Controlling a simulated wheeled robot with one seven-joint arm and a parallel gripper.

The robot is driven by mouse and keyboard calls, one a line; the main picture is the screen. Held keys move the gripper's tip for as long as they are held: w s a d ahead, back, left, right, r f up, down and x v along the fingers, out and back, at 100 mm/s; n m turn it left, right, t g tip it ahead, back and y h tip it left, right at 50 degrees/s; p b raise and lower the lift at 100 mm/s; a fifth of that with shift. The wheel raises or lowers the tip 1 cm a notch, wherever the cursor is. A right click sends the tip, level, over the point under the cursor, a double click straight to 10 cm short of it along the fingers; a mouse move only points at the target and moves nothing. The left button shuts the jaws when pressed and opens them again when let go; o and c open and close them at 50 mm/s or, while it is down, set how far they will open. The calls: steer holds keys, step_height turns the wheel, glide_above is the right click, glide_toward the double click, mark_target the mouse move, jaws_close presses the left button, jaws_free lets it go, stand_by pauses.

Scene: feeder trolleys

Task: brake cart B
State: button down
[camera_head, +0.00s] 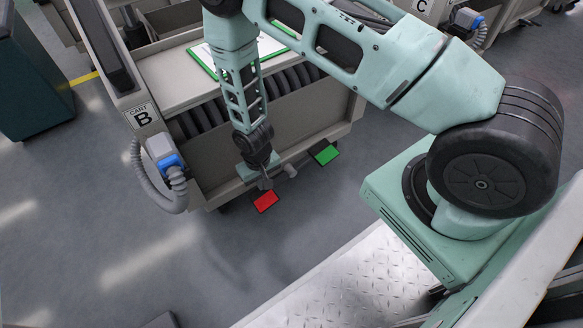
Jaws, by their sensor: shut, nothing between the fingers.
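Cart B (230,170) is a beige trolley with a "CART B" plate (142,116) on its left post. Low on its near side are a red pedal (266,201) and a green pedal (326,156). The green pedal appears to sit a little higher in the picture, to the right of the red one. My gripper (265,184) points down at the cart's near lower edge, just above the red pedal in the picture. It is shut and empty. I cannot tell whether it touches the pedal. My arm hides part of the cart's near side.
A blue and white plug (163,152) with a grey ribbed hose (153,192) hangs at the cart's left corner. A cart marked C (424,6) stands at the upper right. A dark green cabinet (30,80) stands at the left.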

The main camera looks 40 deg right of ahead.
step_height(320, 180, up, 5)
steer(key=p, duration=0.4)
stand_by(0.4)
steer(key=s+a+r+n+y, duration=0.15)
steer(key=a+r, duration=0.25)
steer(key=r, duration=0.7)
steer(key=s+a+r+n, duration=0.15)
steer(key=a+r, duration=0.25)
steer(key=r, duration=0.7)
steer(key=s+d+r+n, duration=0.2)
steer(key=s+r+n, duration=0.3)
steer(key=s+r, duration=1.2)
step_height(320, 180, up, 37)
steer(key=p, duration=3.7)
steer(key=shift+a+h, duration=0.15)
steer(key=shift+h, duration=0.3)
